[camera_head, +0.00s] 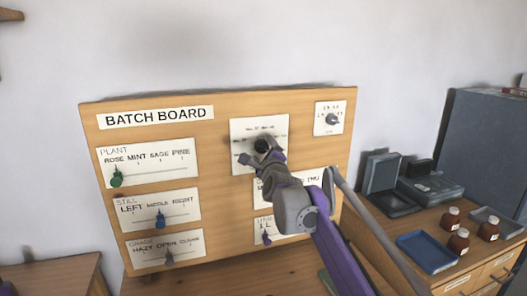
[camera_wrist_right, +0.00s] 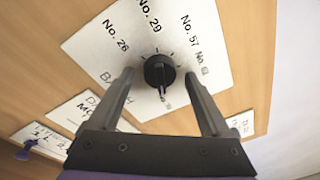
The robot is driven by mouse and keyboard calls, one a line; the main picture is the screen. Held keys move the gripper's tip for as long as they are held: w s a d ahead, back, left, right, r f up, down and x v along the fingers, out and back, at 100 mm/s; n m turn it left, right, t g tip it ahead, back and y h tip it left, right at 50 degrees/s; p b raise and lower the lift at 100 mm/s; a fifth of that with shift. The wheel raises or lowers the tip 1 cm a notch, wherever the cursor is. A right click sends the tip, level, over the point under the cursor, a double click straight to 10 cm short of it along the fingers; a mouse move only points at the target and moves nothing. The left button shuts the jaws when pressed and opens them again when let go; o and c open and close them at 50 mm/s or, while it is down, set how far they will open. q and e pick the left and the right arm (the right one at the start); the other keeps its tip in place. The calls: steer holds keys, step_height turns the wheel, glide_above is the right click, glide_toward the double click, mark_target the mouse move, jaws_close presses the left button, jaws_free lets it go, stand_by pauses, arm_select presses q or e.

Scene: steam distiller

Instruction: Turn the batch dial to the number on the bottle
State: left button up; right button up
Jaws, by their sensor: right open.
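The batch dial (camera_wrist_right: 159,70) is a black round knob on a white card in the right wrist view, and its light pointer aims down, away from the printed numbers. The card reads No. 26, No. 29, No. 57 and a smaller fourth number I cannot read surely. My right gripper (camera_wrist_right: 159,75) is open, one finger on each side of the knob, with gaps visible. In the head view the dial (camera_head: 261,144) is partly hidden by this gripper. Brown bottles (camera_head: 459,240) with labels too small to read stand at the right.
The wooden batch board (camera_head: 225,185) carries plant, still and grade sliders at left. A smaller dial (camera_head: 332,119) sits at its upper right. A blue tray (camera_head: 427,252) and dark boxes (camera_head: 384,172) lie on the right cabinet.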

jaws_close()
stand_by(0.3)
